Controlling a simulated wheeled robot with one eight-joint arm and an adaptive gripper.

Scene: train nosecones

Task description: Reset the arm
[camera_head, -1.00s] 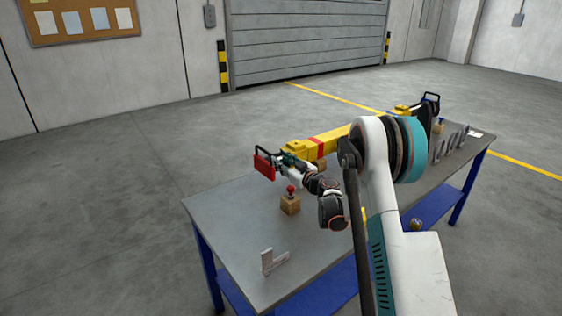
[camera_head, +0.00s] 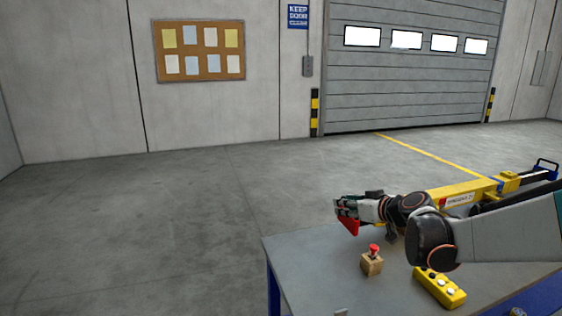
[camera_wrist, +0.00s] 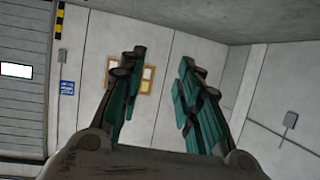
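My gripper (camera_head: 346,208) is at the left end of my outstretched arm in the head view, above the far edge of the workbench. In the wrist view its two teal-and-dark fingers (camera_wrist: 162,62) are spread apart. Nothing shows between them but the far wall and a notice board. A red part (camera_head: 349,227) shows just below the gripper, mostly hidden by it; I cannot tell whether they touch. My forearm crosses the right side of the head view.
The grey workbench (camera_head: 315,262) carries a red button on a wooden block (camera_head: 372,264), a yellow box with buttons (camera_head: 440,289), and a long yellow assembly (camera_head: 462,191) partly behind my arm. Open floor (camera_head: 130,230) lies to the left.

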